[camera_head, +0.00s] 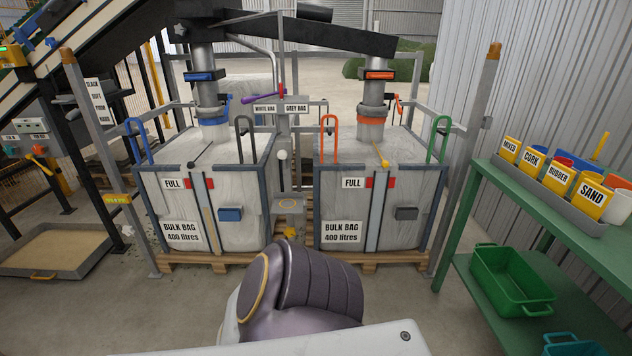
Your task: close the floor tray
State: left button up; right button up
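The floor tray (92,262) is a shallow grey tray on the floor at the far left. It holds a flat layer of tan, sand-like material. Neither of my grippers shows. A dark, rounded link of my own arm (305,285) fills the bottom middle, well to the right of the tray.
Two bulk bag frames (208,262) stand on a wooden pallet in the middle. A leaning grey post (110,165) stands between them and the tray. A green bench (470,230) with tubs is on the right. The floor before the tray is clear.

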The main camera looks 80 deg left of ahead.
aim_at(49, 250)
jog(key=u, duration=4.7)
